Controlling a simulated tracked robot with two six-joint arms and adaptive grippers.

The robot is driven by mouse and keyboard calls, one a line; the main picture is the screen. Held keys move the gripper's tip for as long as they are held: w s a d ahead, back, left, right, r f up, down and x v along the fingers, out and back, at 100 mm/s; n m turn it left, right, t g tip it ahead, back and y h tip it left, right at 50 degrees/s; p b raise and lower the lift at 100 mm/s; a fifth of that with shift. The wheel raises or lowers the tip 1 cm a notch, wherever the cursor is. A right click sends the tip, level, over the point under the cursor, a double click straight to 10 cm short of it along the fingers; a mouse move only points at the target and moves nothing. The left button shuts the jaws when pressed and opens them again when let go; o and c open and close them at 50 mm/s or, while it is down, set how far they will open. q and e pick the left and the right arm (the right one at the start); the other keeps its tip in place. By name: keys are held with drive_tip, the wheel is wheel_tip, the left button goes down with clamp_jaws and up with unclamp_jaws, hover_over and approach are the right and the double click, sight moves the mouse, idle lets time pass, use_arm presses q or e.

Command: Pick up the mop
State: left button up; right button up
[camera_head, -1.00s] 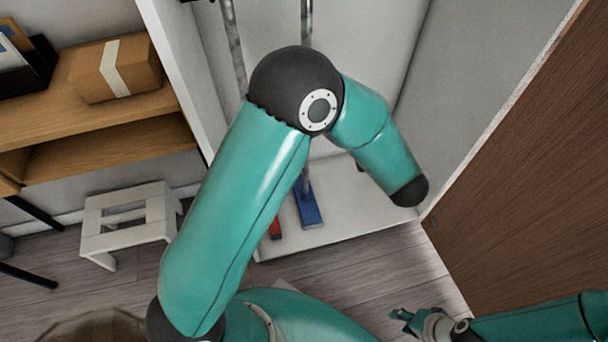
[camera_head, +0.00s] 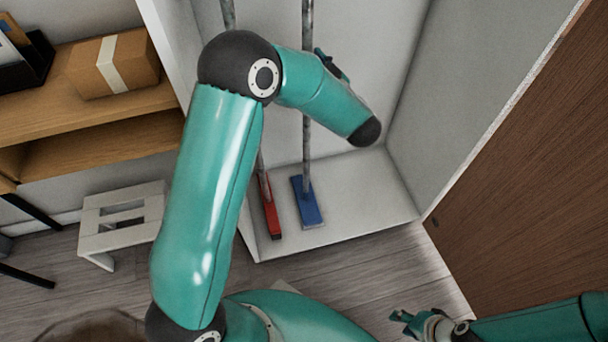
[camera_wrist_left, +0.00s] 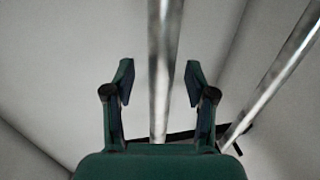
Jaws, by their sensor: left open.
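Two mops stand in a white alcove, one with a blue head (camera_head: 308,202) and one with a red head (camera_head: 271,218), each on a grey metal pole. My left gripper (camera_head: 330,64) shows small behind my arm in the head view, beside the blue mop's pole (camera_head: 307,140). In the left wrist view my left gripper (camera_wrist_left: 160,82) is open, with a pole (camera_wrist_left: 162,60) lined up between its fingers and apart from both. A second pole (camera_wrist_left: 275,78) slants at right. My right gripper (camera_head: 408,322) is low at right, away from the mops; its jaws are too small to judge.
Alcove walls (camera_head: 480,80) stand close around the mops, with a brown wooden panel (camera_head: 535,150) at right. A white stool (camera_head: 120,222) and a wooden shelf (camera_head: 100,140) with a cardboard box (camera_head: 115,66) are at left. The floor before the alcove is partly clear.

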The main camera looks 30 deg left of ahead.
use_arm(q)
drive_tip(key=shift+w+a, duration=0.15)
drive_tip(key=shift+a, duration=0.1)
drive_tip(key=c, duration=1)
drive_tip(key=shift+r, duration=0.1)
clamp_jaws()
drive_tip(key=shift+d+r, duration=0.1)
